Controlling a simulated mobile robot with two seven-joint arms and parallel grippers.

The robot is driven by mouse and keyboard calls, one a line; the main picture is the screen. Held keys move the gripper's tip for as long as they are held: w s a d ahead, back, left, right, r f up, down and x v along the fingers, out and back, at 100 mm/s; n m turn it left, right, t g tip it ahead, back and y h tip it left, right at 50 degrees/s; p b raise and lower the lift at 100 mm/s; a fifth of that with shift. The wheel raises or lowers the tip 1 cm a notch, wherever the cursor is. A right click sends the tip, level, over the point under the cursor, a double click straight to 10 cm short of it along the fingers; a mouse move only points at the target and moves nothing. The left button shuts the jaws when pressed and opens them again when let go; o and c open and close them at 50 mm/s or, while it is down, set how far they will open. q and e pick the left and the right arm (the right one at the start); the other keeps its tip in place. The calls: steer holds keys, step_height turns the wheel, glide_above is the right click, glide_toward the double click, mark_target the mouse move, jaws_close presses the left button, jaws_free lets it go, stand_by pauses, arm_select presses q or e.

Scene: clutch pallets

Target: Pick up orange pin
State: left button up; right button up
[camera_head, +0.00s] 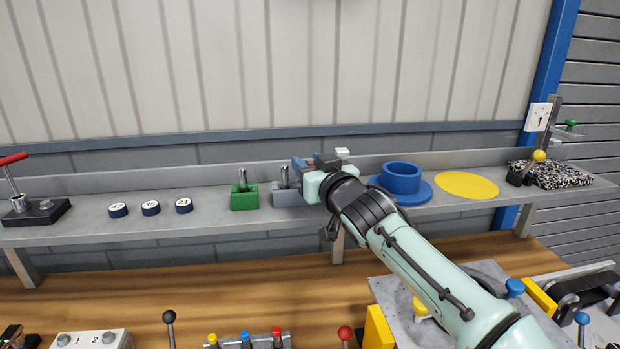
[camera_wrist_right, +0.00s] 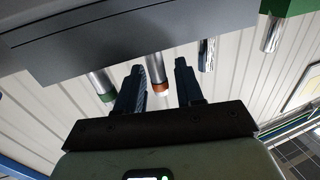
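The orange pin (camera_wrist_right: 156,72) is a silver pin with an orange band near its end, seen in the right wrist view. It sticks out of a grey block (camera_wrist_right: 130,38), which seems to be the grey holder (camera_head: 285,197) on the shelf in the head view. My right gripper (camera_wrist_right: 160,84) is open, with one finger on each side of the orange pin and visible gaps between. In the head view my right gripper (camera_head: 308,172) is at the grey holder and hides the orange pin. My left gripper is not in view.
A green-banded pin (camera_wrist_right: 101,84) and a plain silver pin (camera_wrist_right: 207,54) flank the fingers closely. A green holder (camera_head: 244,197) stands left of the grey one. A blue flanged ring (camera_head: 402,180) and yellow disc (camera_head: 466,185) lie to the right on the shelf.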

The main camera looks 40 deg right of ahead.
jaws_close()
